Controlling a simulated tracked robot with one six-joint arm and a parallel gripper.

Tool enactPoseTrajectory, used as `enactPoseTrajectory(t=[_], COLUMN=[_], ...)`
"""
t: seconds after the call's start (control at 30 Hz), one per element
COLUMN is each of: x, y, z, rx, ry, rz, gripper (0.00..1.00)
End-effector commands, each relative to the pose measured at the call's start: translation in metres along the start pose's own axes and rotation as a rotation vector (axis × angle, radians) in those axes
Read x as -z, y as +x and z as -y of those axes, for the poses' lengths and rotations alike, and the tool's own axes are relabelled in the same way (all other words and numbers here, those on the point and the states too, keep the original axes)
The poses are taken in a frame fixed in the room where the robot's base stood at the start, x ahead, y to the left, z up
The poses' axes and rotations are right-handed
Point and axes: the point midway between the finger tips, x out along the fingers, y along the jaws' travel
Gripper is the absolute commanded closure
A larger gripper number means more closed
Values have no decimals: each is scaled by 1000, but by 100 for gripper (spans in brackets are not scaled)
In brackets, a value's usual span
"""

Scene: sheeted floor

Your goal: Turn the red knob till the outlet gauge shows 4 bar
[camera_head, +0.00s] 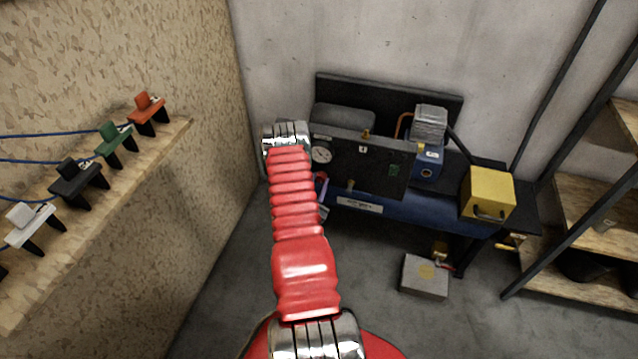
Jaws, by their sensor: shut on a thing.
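A small round gauge with a white dial (321,155) sits at the left end of the dark panel (385,165) on the compressor. Its needle and numbers are too small to read, and I cannot tell whether it is the outlet gauge. A small red part (322,175) shows just below the gauge, beside my red arm. It may be the red knob, but most of it is hidden. My arm reaches up to the left side of the panel, and its far end and my gripper are hidden behind my own arm.
A blue tank (400,210) lies under the panel, with a yellow box (487,193) at its right. A grey box (425,276) stands on the floor. A wall shelf (150,165) with several coloured clamps is at left, wooden shelving (590,215) at right.

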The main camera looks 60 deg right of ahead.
Motion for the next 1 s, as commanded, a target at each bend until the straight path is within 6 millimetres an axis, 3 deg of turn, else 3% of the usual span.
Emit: enactPoseTrajectory(t=[0.3, 0.63, 0.67, 0.9, 1.0], x=[0, 0, 0, 0, 0], y=[0, 0, 0, 0, 0], z=[0, 0, 0, 0, 0], rx=[-1, -2, -2, -1, -1], ry=[175, 186, 186, 185, 185], rz=[0, 0, 0, 0, 0], gripper=[93, 93, 70, 53, 52])
